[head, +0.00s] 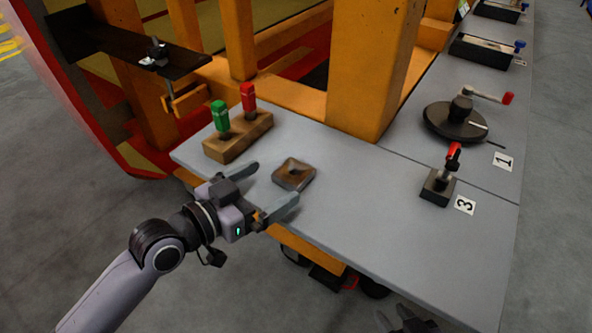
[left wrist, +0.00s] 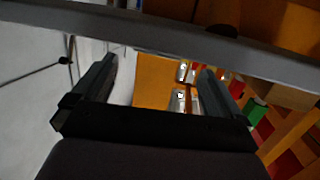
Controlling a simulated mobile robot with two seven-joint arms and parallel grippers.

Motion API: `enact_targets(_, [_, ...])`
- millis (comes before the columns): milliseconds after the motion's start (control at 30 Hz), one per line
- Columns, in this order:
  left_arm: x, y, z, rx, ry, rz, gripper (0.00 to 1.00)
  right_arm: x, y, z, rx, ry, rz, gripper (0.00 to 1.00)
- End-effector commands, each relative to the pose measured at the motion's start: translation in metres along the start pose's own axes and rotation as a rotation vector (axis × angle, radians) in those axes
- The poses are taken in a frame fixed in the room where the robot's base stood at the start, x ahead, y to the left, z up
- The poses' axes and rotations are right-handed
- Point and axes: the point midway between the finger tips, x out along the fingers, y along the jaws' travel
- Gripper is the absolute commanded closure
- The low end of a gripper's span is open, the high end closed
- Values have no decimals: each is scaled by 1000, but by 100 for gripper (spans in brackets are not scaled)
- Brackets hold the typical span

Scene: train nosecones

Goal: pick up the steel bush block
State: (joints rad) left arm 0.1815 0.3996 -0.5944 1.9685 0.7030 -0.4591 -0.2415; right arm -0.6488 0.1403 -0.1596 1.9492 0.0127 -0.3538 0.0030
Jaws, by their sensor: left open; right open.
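A small square block (head: 294,173), brownish grey with a raised dark middle, lies flat on the grey table and looks like the steel bush block. My left gripper (head: 277,181) is open, its two fingers spread toward the block's near left side, with nothing between them. I cannot tell its height above the table. The left wrist view shows the open fingers (left wrist: 158,68) but no clear sight of the block. My right gripper (head: 405,322) shows partly at the bottom edge, open and apart from the block.
A wooden block (head: 238,145) with a green handle (head: 220,116) and a red handle (head: 248,98) stands left of the block. A red-topped clamp (head: 440,185) and a black crank wheel (head: 456,121) are to the right. An orange post (head: 370,70) rises behind. The table's middle is clear.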

Motion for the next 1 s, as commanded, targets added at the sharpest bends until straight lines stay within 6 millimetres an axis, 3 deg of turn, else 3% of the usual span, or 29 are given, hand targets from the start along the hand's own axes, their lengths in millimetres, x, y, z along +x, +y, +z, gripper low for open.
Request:
enact_targets(433, [49, 0, 4, 0, 2, -1, 0, -3, -1, -4, 2, 1, -1, 57])
enact_targets(800, [56, 0, 6, 1, 0, -1, 0, -3, -1, -4, 2, 0, 0, 57])
enact_targets(1000, [56, 0, 6, 1, 0, -1, 65, -3, 0, -4, 2, 0, 0, 57])
